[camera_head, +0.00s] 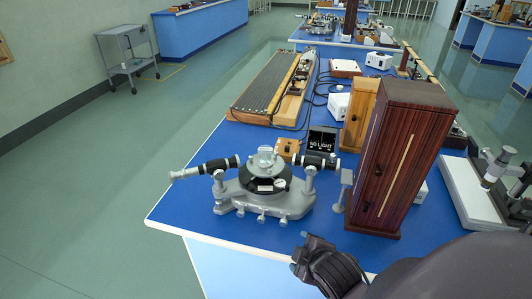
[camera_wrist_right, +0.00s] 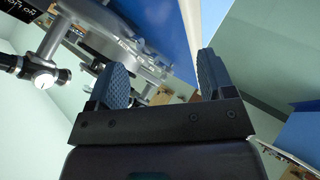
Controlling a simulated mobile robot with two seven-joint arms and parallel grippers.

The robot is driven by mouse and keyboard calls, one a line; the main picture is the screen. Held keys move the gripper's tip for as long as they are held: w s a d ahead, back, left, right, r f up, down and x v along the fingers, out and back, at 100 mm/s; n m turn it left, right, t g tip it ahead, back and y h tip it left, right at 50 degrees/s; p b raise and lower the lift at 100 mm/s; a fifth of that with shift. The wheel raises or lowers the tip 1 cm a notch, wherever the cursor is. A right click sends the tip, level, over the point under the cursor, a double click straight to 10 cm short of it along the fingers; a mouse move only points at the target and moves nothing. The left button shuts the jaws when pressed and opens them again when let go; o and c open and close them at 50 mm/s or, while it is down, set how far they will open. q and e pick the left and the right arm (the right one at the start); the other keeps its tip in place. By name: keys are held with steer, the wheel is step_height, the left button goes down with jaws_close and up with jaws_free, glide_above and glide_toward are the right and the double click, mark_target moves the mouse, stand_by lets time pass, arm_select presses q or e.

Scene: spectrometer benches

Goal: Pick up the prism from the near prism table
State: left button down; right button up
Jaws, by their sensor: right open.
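The near spectrometer (camera_head: 247,203) stands on the blue bench, with a black round table at its middle. The clear prism (camera_head: 265,153) sits on top of that small prism table (camera_head: 264,172). In the right wrist view the grey spectrometer body (camera_wrist_right: 95,42) shows at upper left, seen at a slant; I cannot make out the prism there. My right gripper (camera_head: 300,249) is at the bench's front edge, below and right of the spectrometer, apart from it. In the right wrist view its two ribbed fingers (camera_wrist_right: 161,76) are spread with nothing between them. My left gripper is not in view.
A tall dark wooden cabinet (camera_head: 402,155) stands right of the spectrometer. A small black SG LIGHT box (camera_head: 322,139) and a long slatted wooden apparatus (camera_head: 270,85) are behind it. The blue bench top (camera_head: 190,205) is clear at front left.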

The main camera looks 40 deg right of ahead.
steer(key=w+d+r+n+t+h, duration=0.1)
steer(key=w+d+r+n+t, duration=0.35)
steer(key=w+n, duration=0.5)
steer(key=n+t+p, duration=0.2)
steer(key=n+t, duration=0.2)
steer(key=n, duration=1)
glide_toward(266, 155)
steer(key=x, duration=0.5)
steer(key=shift+d+f, duration=0.25)
steer(key=shift+d, duration=0.15)
steer(key=x, duration=0.4)
steer(key=shift+a+f, duration=0.2)
steer(key=shift+w+d, duration=0.15)
steer(key=shift+w, duration=0.5)
steer(key=c, duration=1)
